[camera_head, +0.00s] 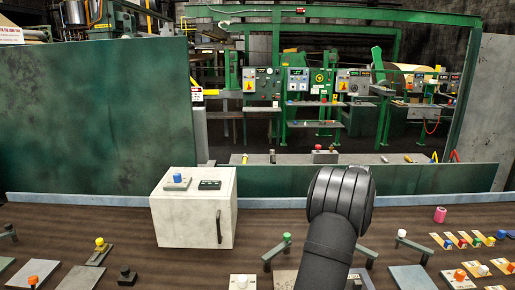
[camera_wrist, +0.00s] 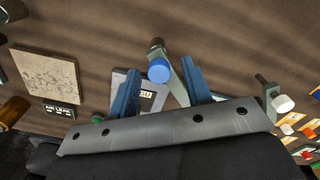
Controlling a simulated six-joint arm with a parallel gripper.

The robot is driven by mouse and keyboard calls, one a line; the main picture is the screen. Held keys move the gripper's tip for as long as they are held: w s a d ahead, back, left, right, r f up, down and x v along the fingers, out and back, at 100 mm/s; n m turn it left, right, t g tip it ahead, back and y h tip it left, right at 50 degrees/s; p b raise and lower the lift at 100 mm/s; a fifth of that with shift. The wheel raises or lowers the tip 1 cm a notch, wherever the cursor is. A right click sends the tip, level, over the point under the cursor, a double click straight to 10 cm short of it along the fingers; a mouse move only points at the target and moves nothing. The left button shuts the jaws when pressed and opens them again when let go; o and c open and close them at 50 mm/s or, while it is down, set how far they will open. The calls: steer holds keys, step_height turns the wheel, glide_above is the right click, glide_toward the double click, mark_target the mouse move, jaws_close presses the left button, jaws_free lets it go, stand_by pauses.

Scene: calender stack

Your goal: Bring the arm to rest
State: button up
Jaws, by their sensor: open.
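My arm (camera_head: 341,215) rises from the bottom of the head view, a dark, rounded link over the brown console. It hides my gripper there. In the wrist view my gripper (camera_wrist: 160,67) is open, with two blue-grey fingers spread apart. A blue knob (camera_wrist: 159,70) on a grey lever shows between the fingers in that view. I cannot tell whether the fingers touch it. A grey plate with a small dark label lies behind the fingers. Nothing is seen held.
A pale box (camera_head: 193,215) with a blue-knobbed switch stands left of my arm. Levers with green (camera_head: 287,237) and white (camera_head: 402,233) knobs flank the arm. A pink cylinder (camera_head: 440,214) and several coloured switches are at right. Green panels (camera_head: 100,105) stand behind.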

step_height(320, 180, up, 18)
step_height(320, 180, down, 18)
steer(key=shift+f, duration=0.15)
steer(key=shift+s+a+n, duration=0.15)
steer(key=shift+s+n, duration=0.05)
steer(key=shift+n, duration=0.1)
steer(key=shift+s+a+n, duration=0.35)
steer(key=shift+s+n, duration=0.05)
steer(key=shift+n, duration=0.2)
steer(key=shift+o, duration=0.4)
